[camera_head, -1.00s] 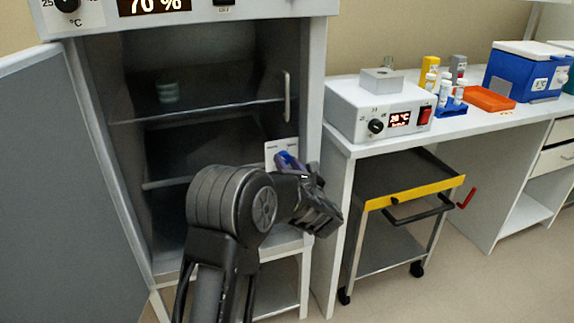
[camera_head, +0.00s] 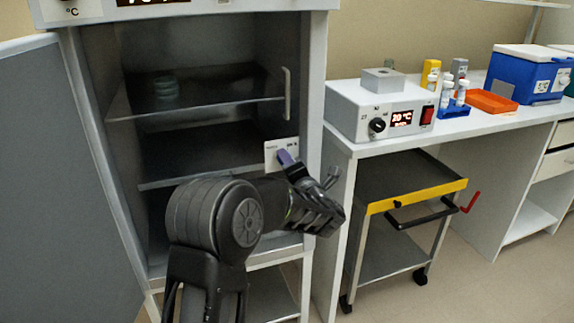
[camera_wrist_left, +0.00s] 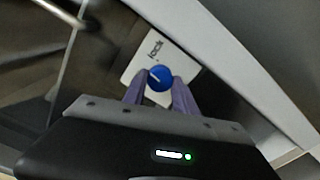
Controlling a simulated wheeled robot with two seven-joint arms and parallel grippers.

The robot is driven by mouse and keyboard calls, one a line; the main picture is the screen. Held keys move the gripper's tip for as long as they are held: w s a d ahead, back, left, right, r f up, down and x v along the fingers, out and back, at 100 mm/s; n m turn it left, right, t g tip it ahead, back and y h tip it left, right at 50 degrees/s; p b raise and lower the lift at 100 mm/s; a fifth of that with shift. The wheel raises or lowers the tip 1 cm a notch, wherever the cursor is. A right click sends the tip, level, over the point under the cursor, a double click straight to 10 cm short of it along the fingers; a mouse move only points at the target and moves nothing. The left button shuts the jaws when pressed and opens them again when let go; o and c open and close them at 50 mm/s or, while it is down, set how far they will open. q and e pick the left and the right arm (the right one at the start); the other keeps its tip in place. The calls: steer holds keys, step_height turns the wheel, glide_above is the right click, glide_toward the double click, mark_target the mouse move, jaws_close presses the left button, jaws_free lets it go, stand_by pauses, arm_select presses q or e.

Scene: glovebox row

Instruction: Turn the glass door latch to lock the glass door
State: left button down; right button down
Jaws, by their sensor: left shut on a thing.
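The latch is a blue round knob (camera_wrist_left: 159,76) with a white mark, on a white label plate (camera_head: 271,154) at the right side of the cabinet front. The plate also shows in the left wrist view (camera_wrist_left: 140,70), its print only partly readable. My left gripper (camera_head: 286,157) is shut on the knob, with its purple fingers on either side of it. In the head view the fingers hide the knob. The glass door (camera_head: 205,118) appears closed across the cabinet opening, with a vertical handle (camera_head: 287,94) above the plate. My right gripper is not in view.
The grey outer door (camera_head: 60,180) stands wide open at the left. A bench at the right carries a white heater box (camera_head: 352,118), an orange tray (camera_head: 490,102) and a blue cooler (camera_head: 520,77). A cart with a yellow edge (camera_head: 415,196) stands under it.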

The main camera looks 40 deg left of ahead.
arm_select(q)
steer(key=shift+m+p, duration=0.95)
steer(key=shift+m, duration=2.75)
steer(key=c, duration=1)
jaws_free()
steer(key=v, duration=0.7)
steer(key=shift+s+d, duration=0.2)
steer(key=shift+d, duration=0.2)
